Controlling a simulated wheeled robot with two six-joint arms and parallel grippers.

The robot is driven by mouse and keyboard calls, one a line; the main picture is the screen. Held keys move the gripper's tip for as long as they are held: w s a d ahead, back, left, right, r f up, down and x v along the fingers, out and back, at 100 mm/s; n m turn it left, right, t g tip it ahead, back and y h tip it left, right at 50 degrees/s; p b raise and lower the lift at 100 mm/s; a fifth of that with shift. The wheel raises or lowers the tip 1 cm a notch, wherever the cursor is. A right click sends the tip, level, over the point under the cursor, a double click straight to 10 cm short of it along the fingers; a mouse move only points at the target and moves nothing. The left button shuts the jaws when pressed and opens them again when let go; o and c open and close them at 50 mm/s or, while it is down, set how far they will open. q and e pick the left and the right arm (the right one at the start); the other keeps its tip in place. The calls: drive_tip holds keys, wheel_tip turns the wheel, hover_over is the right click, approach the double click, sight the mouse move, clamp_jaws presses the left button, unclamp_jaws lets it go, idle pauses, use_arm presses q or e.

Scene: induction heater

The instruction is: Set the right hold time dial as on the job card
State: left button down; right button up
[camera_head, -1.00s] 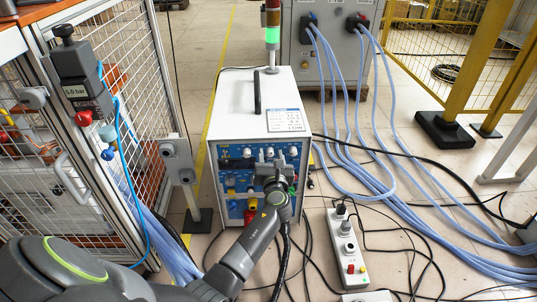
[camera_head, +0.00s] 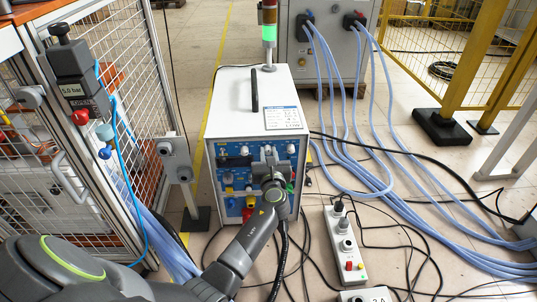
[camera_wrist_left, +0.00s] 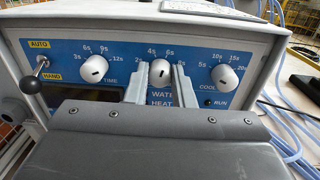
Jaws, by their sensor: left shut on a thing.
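The white heater (camera_head: 240,103) has a blue front panel with dials. In the left wrist view three white dials sit in a row: a left dial (camera_wrist_left: 95,69) marked 3s to 12s, a middle dial (camera_wrist_left: 160,69) marked 2s to 8s, and a right dial (camera_wrist_left: 225,77) marked 5s to 20s, labelled COOL. My left gripper (camera_wrist_left: 161,80) is shut on the middle dial, one finger on each side. Its label is hidden, and its exact setting is unclear. In the head view my left gripper (camera_head: 270,156) covers part of the panel. The job card (camera_head: 285,118) lies on the heater's top; its text is unreadable here.
A toggle switch (camera_wrist_left: 38,68) marked AUTO and HAND is left of the dials. A power strip (camera_head: 346,245) and cables lie on the floor at right. A mesh fence (camera_head: 135,90) stands at left. Blue hoses (camera_head: 365,145) run behind and right of the heater.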

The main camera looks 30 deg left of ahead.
use_arm(q)
drive_tip(key=n, duration=0.4)
drive_tip(key=shift+n+b, duration=0.4)
drive_tip(key=shift+n, duration=1)
drive_tip(key=c, duration=1.2)
unclamp_jaws()
drive_tip(key=shift+c, duration=0.2)
